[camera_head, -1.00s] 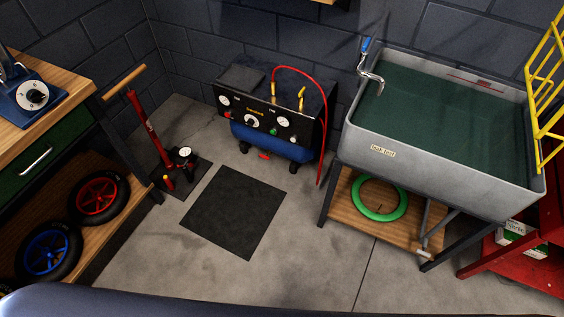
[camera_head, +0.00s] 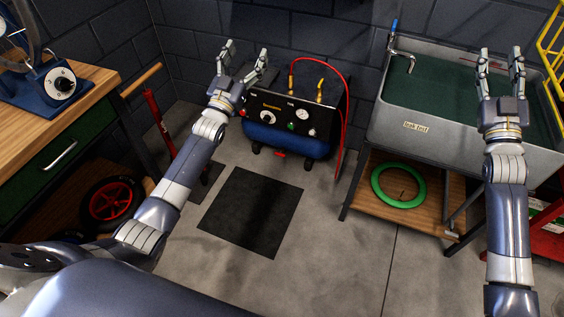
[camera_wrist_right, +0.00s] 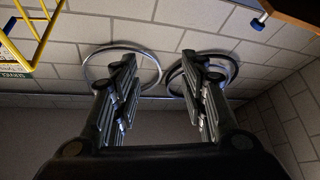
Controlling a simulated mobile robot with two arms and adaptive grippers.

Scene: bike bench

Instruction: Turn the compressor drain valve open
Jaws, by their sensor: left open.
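The compressor (camera_head: 318,132), with a blue tank and a dark gauge panel, stands on the floor against the back wall. A small red part (camera_head: 280,154) shows low under the tank's front; it looks like the drain valve, but its setting is too small to tell. My left gripper (camera_head: 244,58) is open and empty, raised in front of the compressor's left part and hiding some of it. My right gripper (camera_head: 500,60) is open and empty, over the grey sink in the picture. Its spread fingers also show in the right wrist view (camera_wrist_right: 160,75).
A red floor pump (camera_head: 157,122) stands left of the compressor, partly behind my left arm. A dark mat (camera_head: 250,212) lies on clear floor. The sink (camera_head: 415,127) stands at right, with a green ring (camera_head: 378,184) on its shelf. A workbench (camera_head: 75,122) is at left.

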